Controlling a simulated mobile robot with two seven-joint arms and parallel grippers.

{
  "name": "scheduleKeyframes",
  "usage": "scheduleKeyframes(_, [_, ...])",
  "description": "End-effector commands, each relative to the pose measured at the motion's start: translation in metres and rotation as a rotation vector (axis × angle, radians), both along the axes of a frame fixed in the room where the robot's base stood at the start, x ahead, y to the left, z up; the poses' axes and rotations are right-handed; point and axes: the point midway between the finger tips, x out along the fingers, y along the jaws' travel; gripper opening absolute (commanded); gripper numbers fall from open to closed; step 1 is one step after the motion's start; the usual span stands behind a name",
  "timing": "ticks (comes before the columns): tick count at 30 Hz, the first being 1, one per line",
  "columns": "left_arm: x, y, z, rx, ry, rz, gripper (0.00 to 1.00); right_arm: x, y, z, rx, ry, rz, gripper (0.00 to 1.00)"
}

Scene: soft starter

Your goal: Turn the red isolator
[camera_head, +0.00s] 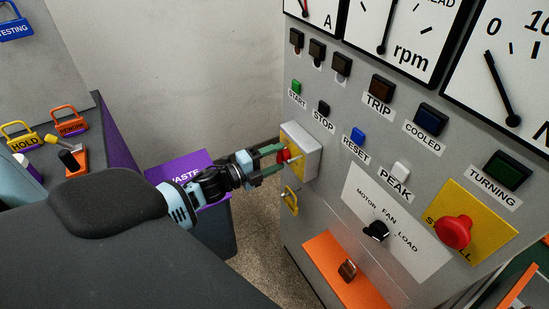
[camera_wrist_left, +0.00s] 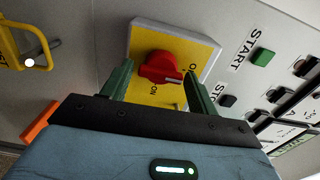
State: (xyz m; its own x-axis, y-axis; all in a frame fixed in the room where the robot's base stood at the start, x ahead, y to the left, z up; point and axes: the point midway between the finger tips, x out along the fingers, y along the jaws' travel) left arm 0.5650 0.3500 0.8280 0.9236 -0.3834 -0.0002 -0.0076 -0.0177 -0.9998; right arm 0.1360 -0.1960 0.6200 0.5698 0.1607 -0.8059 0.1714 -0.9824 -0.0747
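The red isolator knob (camera_head: 284,156) sits on a yellow plate on a grey box (camera_head: 307,150) at the panel's left edge. In the left wrist view the red knob (camera_wrist_left: 160,69) has a white mark at its lower right end, between the "ON" lettering below and a partly hidden label at right. My left gripper (camera_head: 277,157) is open at the knob. In the wrist view its two green fingers (camera_wrist_left: 158,84) stand either side of the knob, with yellow plate visible between each finger and the knob. Contact cannot be told. My right gripper is not in view.
A red mushroom button (camera_head: 453,232) and a black selector (camera_head: 376,231) are at right. A purple-topped waste bin (camera_head: 182,171) stands below my left arm.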

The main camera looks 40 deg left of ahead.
Motion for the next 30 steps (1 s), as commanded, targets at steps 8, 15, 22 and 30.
scheduleKeyframes(8, [-0.001,0.001,0.000,0.003,-0.001,0.001,0.59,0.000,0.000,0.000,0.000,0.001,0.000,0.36])
scheduleKeyframes(15, [-0.023,0.009,-0.002,0.004,0.003,0.001,0.59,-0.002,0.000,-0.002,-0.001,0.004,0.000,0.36])
scheduleKeyframes(22, [-0.053,0.022,-0.001,0.002,0.002,0.000,0.59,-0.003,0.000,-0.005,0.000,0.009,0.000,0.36])
scheduleKeyframes(30, [-0.071,0.030,0.000,0.002,0.000,0.001,0.59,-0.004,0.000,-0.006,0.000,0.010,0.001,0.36])
